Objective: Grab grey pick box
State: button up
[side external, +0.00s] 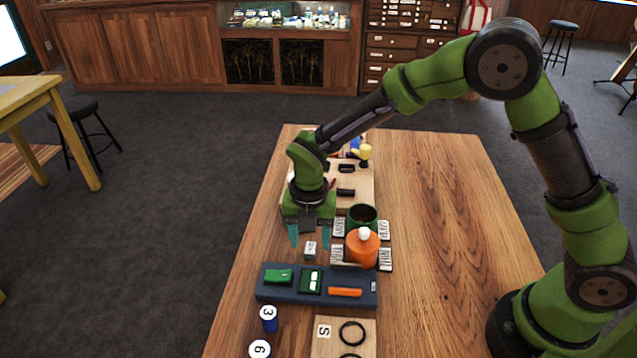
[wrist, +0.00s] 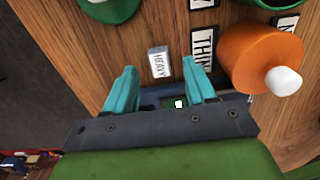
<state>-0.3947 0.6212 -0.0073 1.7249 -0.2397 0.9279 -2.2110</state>
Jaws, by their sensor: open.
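A small grey box (side external: 310,249) with a white label stands on the wooden table, just behind the dark blue tray. In the wrist view, the grey box (wrist: 158,62) reads "HEAVY" and lies ahead of the gap between my fingertips. My gripper (side external: 310,235) is open and empty, pointing down with its teal fingers apart. It appears above the box and a little behind it; exact height is hard to tell. I see no contact between fingers and box.
An orange jar (side external: 362,250) with a white knob and a green pot (side external: 361,215) stand close to the right, among several label blocks. The dark blue tray (side external: 266,294) in front holds small items. The table's right side is clear.

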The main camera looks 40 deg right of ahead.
notch_tip(320, 180, down, 2)
jog(key=shift+f, duration=0.1)
grip_shut()
dwell(0.5)
